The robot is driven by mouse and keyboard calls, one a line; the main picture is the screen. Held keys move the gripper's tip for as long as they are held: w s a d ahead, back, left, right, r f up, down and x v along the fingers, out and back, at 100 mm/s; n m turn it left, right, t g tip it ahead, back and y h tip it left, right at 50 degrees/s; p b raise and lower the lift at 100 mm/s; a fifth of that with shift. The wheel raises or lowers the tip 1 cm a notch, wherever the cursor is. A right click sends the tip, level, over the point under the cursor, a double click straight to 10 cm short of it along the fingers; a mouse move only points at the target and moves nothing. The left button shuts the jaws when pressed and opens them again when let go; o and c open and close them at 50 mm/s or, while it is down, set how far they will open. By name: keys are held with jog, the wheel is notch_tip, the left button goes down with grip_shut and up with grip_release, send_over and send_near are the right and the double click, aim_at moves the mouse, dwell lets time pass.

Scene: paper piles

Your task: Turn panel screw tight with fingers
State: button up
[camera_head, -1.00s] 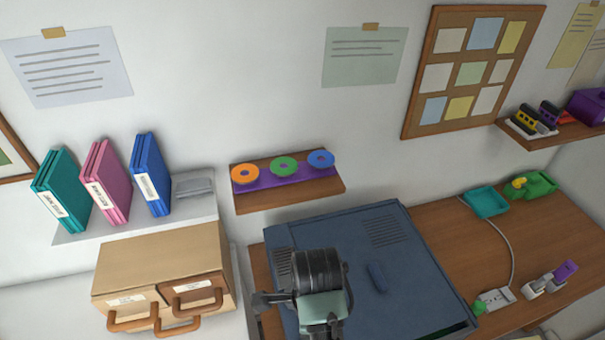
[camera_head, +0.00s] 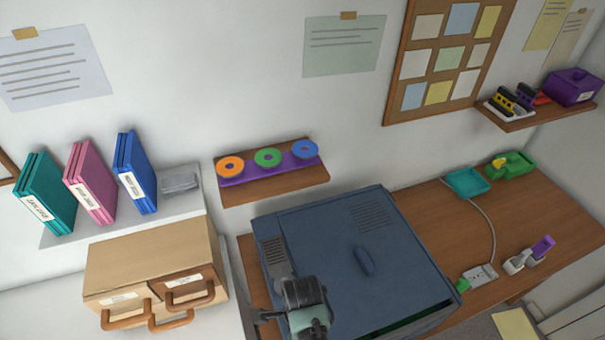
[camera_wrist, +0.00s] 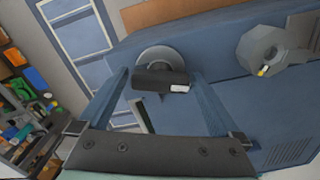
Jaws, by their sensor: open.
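A blue cabinet (camera_head: 330,235) stands on the brown desk in the head view; the face my gripper works at is hidden there. In the wrist view its blue surface (camera_wrist: 185,40) carries a grey round fitting with a dark crossbar (camera_wrist: 158,76) and a pale mark, which looks like the panel screw. My gripper (camera_wrist: 161,78) is open, with its two blue fingers on either side of this fitting. I cannot tell whether they touch it. A second grey knob (camera_wrist: 268,47) with a small yellow mark sits to the right, outside the fingers.
The desk (camera_head: 440,230) holds a teal tray (camera_head: 466,182), a green object (camera_head: 510,165) and a power strip with cable (camera_head: 481,277). A tape shelf (camera_head: 275,188) and a cardboard drawer box (camera_head: 150,265) are left of centre. Cluttered shelves (camera_wrist: 30,105) show at left in the wrist view.

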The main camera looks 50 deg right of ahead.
jog(key=c, duration=1.1)
jog(key=m+p, duration=0.2)
jog(key=m, duration=0.2)
jog(key=shift+r, duration=0.15)
jog(key=shift+c, duration=0.2)
jog(key=m+p, duration=0.2)
jog(key=m, duration=0.4)
jog(key=m+p, duration=0.1)
jog(key=m, duration=0.2)
